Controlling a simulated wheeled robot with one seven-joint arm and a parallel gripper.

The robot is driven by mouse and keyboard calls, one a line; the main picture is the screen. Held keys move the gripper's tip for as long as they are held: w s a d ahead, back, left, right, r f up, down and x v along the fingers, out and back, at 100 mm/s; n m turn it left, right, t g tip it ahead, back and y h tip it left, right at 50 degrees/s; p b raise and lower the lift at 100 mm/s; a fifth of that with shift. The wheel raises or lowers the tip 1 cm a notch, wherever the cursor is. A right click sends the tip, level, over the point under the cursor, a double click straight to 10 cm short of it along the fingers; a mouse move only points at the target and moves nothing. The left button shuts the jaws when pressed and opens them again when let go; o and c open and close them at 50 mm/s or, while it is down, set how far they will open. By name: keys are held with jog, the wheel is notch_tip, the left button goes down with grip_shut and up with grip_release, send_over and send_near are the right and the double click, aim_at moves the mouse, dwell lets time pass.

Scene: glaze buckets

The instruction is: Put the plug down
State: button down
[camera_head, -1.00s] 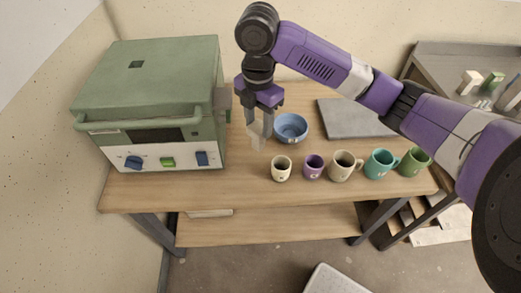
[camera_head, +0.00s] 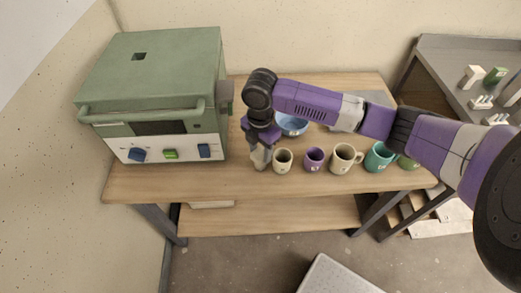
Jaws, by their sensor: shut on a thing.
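My gripper (camera_head: 262,152) points down over the wooden table, close to the kiln's right side and just left of the cream mug (camera_head: 283,161). It is shut on a small pale plug (camera_head: 260,165), which shows below the fingers. The plug is low, near the tabletop; I cannot tell whether it touches the wood. The gripper and fingers hide its upper part.
The green kiln (camera_head: 150,75) has a dark opening in its top. A purple mug (camera_head: 314,159), a beige mug (camera_head: 343,158), a teal mug (camera_head: 378,157) and a part-hidden green mug stand rightward. A blue bowl (camera_head: 293,124) sits behind. The table's front left is clear.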

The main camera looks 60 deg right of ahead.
jog(key=shift+f, duration=0.25)
jog(key=c, duration=0.8)
grip_release()
jog(key=shift+o, duration=0.2)
jog(key=shift+r, duration=0.15)
notch_tip(320, 180, up, 12)
jog(key=b, duration=0.1)
